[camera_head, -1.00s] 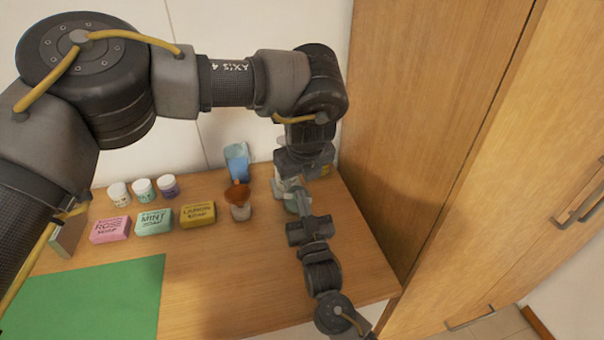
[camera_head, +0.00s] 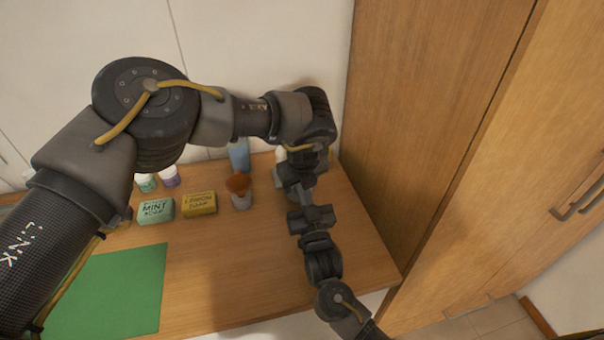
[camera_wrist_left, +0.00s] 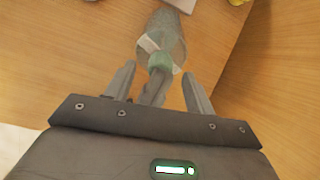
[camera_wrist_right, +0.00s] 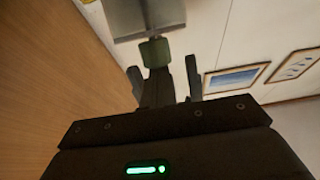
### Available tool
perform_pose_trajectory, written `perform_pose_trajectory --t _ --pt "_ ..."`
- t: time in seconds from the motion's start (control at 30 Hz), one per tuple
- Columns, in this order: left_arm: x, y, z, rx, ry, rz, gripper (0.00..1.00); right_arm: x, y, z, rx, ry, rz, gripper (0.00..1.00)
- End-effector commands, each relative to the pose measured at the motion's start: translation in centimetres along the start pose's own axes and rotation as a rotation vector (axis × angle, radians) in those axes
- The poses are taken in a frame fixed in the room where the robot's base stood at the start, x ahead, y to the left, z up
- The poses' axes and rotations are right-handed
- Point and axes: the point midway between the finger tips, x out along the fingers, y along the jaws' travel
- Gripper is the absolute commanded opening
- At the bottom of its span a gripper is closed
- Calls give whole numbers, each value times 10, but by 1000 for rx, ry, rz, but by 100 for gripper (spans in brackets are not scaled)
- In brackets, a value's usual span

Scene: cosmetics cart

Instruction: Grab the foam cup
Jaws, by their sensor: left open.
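A pale grey thing with a green part, which may be the foam cup, shows ahead of my left gripper (camera_wrist_left: 157,82) in the left wrist view (camera_wrist_left: 169,28). The left fingers are apart, with a dark shape between them. In the head view, a pale green bit (camera_head: 276,178) shows beside my left gripper (camera_head: 299,178), and the rest is hidden by my arms. My right gripper (camera_wrist_right: 164,72) points at a green cylinder (camera_wrist_right: 154,52) at its fingertips. Its fingers are apart, but a dark shape between them hides whether they hold anything.
A brown brush in a pale holder (camera_head: 241,192) stands left of the grippers, with a blue container (camera_head: 239,155) behind. Lemon soap (camera_head: 199,204), mint soap (camera_head: 156,210) and a green mat (camera_head: 110,290) lie further left. A tall wooden cabinet (camera_head: 440,150) bounds the right side.

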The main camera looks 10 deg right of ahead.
Motion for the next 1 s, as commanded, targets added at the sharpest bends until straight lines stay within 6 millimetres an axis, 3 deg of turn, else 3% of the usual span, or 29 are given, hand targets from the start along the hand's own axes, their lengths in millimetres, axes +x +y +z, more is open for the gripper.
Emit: perform_pose_trajectory --t 0.03,0.2,0.57,0.9,1.0 --pt "7 0 -1 0 1 2 54 -3 0 8 -5 -19 -1 0" --pt "18 0 0 0 0 1 54 -3 0 8 -5 -19 -1 0" --pt "20 0 -1 1 1 0 53 -3 0 8 -5 -19 -1 0" --pt "20 0 0 1 1 0 8 -3 0 8 -5 -19 -1 0" --pt "20 0 0 0 1 0 0 -3 0 8 -5 -19 0 0"
